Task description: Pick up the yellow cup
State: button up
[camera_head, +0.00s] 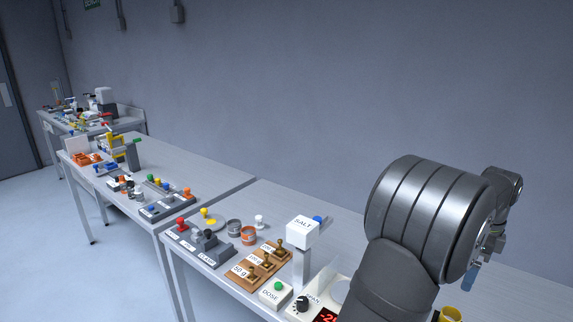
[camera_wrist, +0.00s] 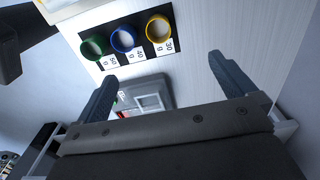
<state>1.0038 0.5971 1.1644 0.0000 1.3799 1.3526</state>
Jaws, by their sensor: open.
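The yellow cup (camera_wrist: 158,29) stands at the right end of a row of three cups on a black strip in the wrist view. A label beside it appears to read 30 g. In the head view, a yellow cup (camera_head: 451,313) is partly cut off at the bottom edge. The blue cup (camera_wrist: 123,40) stands beside it, and the green cup (camera_wrist: 95,47) is at the left end. My gripper (camera_wrist: 162,68) is open and empty, its two fingers spread wide, apart from the cups. The yellow cup shows beyond the fingertips, between their lines.
A grey device (camera_wrist: 148,97) shows between my fingers. In the head view, a white SALT box (camera_head: 303,230) stands near a DOSE button box (camera_head: 275,294) and wooden weight blocks (camera_head: 252,268). My arm hides much of the right side of the table.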

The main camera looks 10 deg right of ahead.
dwell(0.4)
jog(key=c, duration=0.7)
jog(key=shift+c, duration=0.2)
jog(key=n, duration=1.2)
send_over(451, 316)
jog(key=s+a, duration=0.2)
notch_tip(451, 316, down, 12)
jog(key=shift+w+f, duration=0.1)
jog(key=shift+w+d+f, duration=0.1)
jog(key=shift+w+f, duration=0.05)
jog(key=shift+f, duration=1.25)
jog(key=shift+w+d+f, duration=0.1)
jog(key=shift+f, duration=1.25)
